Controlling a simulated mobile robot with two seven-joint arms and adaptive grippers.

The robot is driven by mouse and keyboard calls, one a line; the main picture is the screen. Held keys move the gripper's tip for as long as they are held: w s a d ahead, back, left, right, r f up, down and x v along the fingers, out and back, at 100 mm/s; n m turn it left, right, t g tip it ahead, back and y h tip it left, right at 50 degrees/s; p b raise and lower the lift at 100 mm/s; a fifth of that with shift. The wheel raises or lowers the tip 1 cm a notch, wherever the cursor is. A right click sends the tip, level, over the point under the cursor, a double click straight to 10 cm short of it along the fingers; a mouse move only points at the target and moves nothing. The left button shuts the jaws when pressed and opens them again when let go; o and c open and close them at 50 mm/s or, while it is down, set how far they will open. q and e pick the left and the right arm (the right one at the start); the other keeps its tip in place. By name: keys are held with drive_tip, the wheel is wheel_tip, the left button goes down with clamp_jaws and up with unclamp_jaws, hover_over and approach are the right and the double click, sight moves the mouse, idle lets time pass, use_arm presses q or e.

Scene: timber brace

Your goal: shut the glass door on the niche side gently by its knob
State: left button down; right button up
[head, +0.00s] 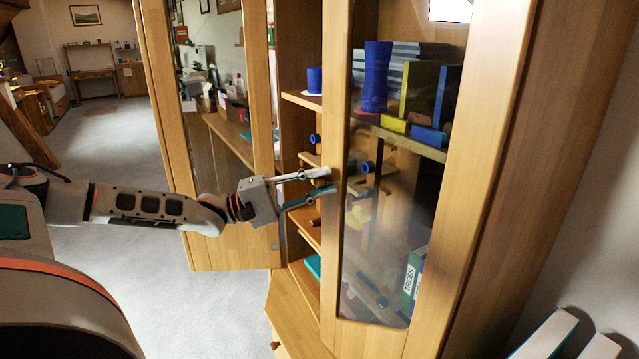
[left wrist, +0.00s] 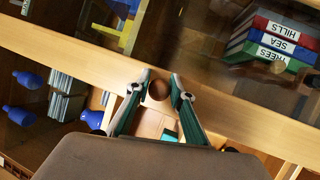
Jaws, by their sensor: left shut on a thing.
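A tall wooden cabinet has two glass doors. The glass door (head: 335,240) on the right of the head view has a wooden frame and stands in front of loaded shelves; I cannot tell exactly how far it is from closed. My left gripper (head: 328,181) is at this door's inner upright. In the left wrist view, a round brown knob (left wrist: 158,90) sits between the fingertips of my left gripper (left wrist: 160,92), which is shut on it. The other glass door (head: 262,100), on the left, stands swung wide open.
The open shelves (head: 305,225) show between the doors. A wall (head: 590,200) stands close on the right. Grey carpet (head: 110,150) is clear on the left.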

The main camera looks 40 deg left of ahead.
use_arm(q)
drive_tip(key=shift+w+a+r, duration=0.25)
drive_tip(key=shift+a+r, duration=0.15)
drive_tip(key=shift+r, duration=0.2)
drive_tip(key=c, duration=1.8)
unclamp_jaws()
drive_tip(key=shift+o, duration=0.2)
drive_tip(key=shift+w+d+f, duration=0.2)
drive_tip(key=shift+w+d, duration=0.05)
drive_tip(key=shift+w, duration=0.2)
drive_tip(key=shift+s+f, duration=0.1)
drive_tip(key=shift+s+a+f, duration=0.1)
drive_tip(key=shift+a+f, duration=0.05)
drive_tip(key=v, duration=1.1)
drive_tip(key=shift+s+f, duration=0.15)
drive_tip(key=shift+s, duration=0.2)
